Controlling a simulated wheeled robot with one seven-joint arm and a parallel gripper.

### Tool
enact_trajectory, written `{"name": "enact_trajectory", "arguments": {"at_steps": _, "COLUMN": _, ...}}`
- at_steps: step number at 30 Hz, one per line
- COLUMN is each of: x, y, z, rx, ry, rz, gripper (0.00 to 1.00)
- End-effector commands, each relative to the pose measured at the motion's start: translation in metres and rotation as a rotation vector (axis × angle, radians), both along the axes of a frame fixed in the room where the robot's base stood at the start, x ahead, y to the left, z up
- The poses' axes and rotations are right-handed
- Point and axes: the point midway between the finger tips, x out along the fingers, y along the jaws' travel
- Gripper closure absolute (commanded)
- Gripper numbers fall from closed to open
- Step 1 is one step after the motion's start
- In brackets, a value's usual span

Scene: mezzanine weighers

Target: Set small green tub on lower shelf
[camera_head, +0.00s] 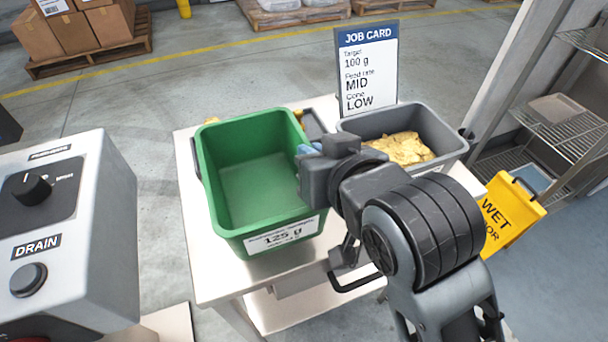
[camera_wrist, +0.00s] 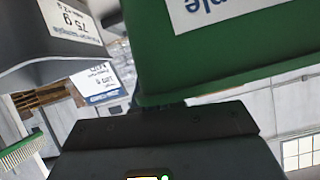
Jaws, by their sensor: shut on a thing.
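The green tub (camera_head: 222,215) is upright and open at the top, and looks empty inside. A white label on its front reads 125 g. My gripper (camera_head: 308,150) is shut on the tub at its right side; my wrist hides most of the grip. In the wrist view the tub's green wall (camera_wrist: 235,75) fills the upper right, close to the gripper. The tub is over the white cart top (camera_head: 205,262); I cannot tell whether its base touches it. A pale lower shelf (camera_head: 285,312) shows under the cart top, partly hidden by my arm.
A grey tub (camera_head: 450,145) with yellow contents stands right of the green tub, with a job card (camera_head: 368,65) behind. A wire rack (camera_head: 570,130) and yellow wet-floor sign (camera_head: 512,215) are at the right. A control box (camera_head: 100,240) stands at the left.

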Motion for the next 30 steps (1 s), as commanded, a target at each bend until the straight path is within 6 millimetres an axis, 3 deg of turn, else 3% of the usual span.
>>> {"name": "enact_trajectory", "arguments": {"at_steps": 8, "x": 0.014, "y": 0.015, "z": -0.016, "rx": 0.0, "ry": 0.0, "rz": 0.0, "gripper": 1.0}}
{"name": "enact_trajectory", "arguments": {"at_steps": 15, "x": 0.013, "y": 0.014, "z": -0.048, "rx": 0.0, "ry": 0.001, "rz": -0.001, "gripper": 1.0}}
{"name": "enact_trajectory", "arguments": {"at_steps": 28, "x": 0.013, "y": 0.014, "z": -0.055, "rx": 0.001, "ry": -0.002, "rz": -0.001, "gripper": 1.0}}
{"name": "enact_trajectory", "arguments": {"at_steps": 29, "x": 0.013, "y": 0.014, "z": -0.055, "rx": 0.0, "ry": -0.001, "rz": -0.001, "gripper": 0.9}}
{"name": "enact_trajectory", "arguments": {"at_steps": 30, "x": 0.013, "y": 0.014, "z": -0.055, "rx": 0.0, "ry": -0.001, "rz": -0.001, "gripper": 0.86}}
